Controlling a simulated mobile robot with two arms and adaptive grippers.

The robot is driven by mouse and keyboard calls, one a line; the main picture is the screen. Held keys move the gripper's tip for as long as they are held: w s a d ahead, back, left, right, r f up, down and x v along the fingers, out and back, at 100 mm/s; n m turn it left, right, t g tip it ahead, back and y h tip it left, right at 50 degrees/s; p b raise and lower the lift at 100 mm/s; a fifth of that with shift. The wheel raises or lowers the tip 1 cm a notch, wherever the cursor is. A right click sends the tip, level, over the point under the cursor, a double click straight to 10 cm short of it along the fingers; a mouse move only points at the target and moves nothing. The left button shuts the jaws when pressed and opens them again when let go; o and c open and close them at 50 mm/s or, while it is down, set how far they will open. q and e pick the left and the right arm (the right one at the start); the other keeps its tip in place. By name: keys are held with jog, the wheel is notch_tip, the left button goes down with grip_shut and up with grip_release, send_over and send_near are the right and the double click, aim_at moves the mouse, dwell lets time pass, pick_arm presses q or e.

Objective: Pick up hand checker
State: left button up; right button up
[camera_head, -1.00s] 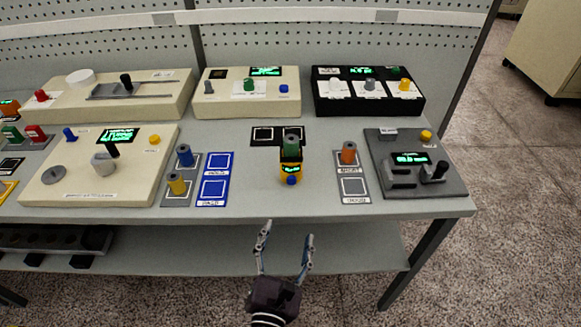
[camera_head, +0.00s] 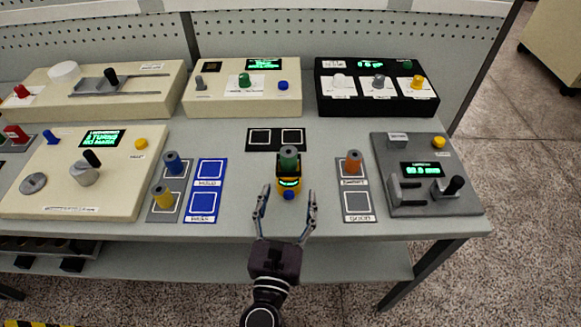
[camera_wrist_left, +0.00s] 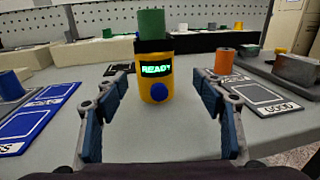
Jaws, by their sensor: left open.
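The hand checker (camera_head: 289,184) is a small yellow and black device standing upright on the bench, with a green lit screen and a blue button on its front. A green spindle (camera_head: 289,158) sits on its top. In the left wrist view the hand checker (camera_wrist_left: 157,88) stands between and beyond the fingers, and its screen reads READY. The green spindle shows there too (camera_wrist_left: 151,23). My left gripper (camera_head: 286,198) is open and empty at the bench's front edge, its fingertips on either side of the checker's front. My right gripper is not in view.
A grey tray with an orange spindle (camera_head: 353,162) stands to the right, and a blue mat (camera_head: 203,206) with marked squares lies to the left. A dark two-square plate (camera_head: 276,138) lies behind. Bench surface (camera_head: 245,180) beside the checker is clear.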

aim_at(287, 184)
pick_arm(q)
jog(key=shift+w+r, duration=0.25)
jog(key=shift+w, duration=0.15)
jog(key=shift+w+r+p, duration=0.2)
jog(key=shift+w+p, duration=0.4)
jog(key=w+p, duration=0.1)
jog(key=w, duration=0.2)
jog(key=shift+w, duration=0.35)
jog(key=shift+w+f, duration=0.1)
jog(key=shift+w, duration=0.15)
jog(key=shift+w+d, duration=0.1)
jog(key=c, duration=1.5)
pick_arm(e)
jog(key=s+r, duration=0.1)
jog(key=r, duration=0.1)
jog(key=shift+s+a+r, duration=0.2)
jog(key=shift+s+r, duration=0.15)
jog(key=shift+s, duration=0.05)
